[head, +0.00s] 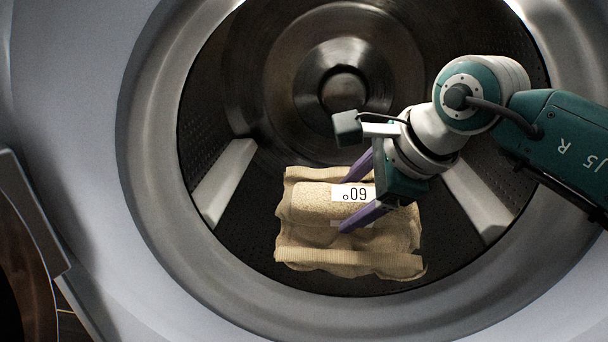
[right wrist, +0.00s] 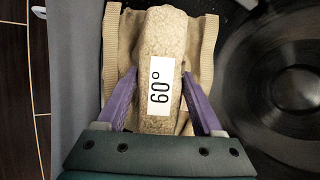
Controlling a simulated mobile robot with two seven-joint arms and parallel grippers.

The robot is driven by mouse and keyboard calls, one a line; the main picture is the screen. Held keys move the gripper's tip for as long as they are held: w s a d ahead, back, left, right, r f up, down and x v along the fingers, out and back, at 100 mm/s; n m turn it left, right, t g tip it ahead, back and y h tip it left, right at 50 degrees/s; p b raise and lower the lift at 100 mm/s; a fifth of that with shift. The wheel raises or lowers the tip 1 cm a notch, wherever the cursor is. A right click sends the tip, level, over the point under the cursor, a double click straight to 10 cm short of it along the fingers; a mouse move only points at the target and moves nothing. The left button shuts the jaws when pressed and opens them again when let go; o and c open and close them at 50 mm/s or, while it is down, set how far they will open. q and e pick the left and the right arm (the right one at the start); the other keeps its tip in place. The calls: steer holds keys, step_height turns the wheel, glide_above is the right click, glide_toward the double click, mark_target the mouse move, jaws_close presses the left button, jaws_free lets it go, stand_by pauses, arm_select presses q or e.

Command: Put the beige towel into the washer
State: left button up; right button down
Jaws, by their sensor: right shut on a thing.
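The beige towel (head: 350,262) is a folded bundle with a white "60°" label. It is inside the washer drum (head: 230,80), over the lower part of the drum, within the round opening of the washer (head: 150,200). My right gripper (head: 352,202) reaches in from the right, its purple fingers shut on the towel's raised middle fold. In the right wrist view the towel (right wrist: 155,40) sits between the two fingers (right wrist: 157,88), with the label facing the camera. Whether the towel touches the drum floor I cannot tell. My left gripper is not in view.
Pale drum paddles (head: 225,180) stand at the left and right of the drum wall. The metal rim surrounds my right arm. An open round door (head: 20,250) shows at the lower left. The upper left of the drum is empty.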

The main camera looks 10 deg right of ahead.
steer(key=shift+s+a+f, duration=0.25)
steer(key=shift+s+f, duration=0.05)
steer(key=shift+f, duration=0.05)
steer(key=shift+w+d+r, duration=0.2)
steer(key=shift+w+d, duration=0.1)
steer(key=shift+c, duration=2.2)
jaws_free()
steer(key=o, duration=0.4)
steer(key=shift+s+a+f, duration=0.1)
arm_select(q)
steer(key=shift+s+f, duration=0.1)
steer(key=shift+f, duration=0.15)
arm_select(e)
steer(key=shift+o, duration=0.2)
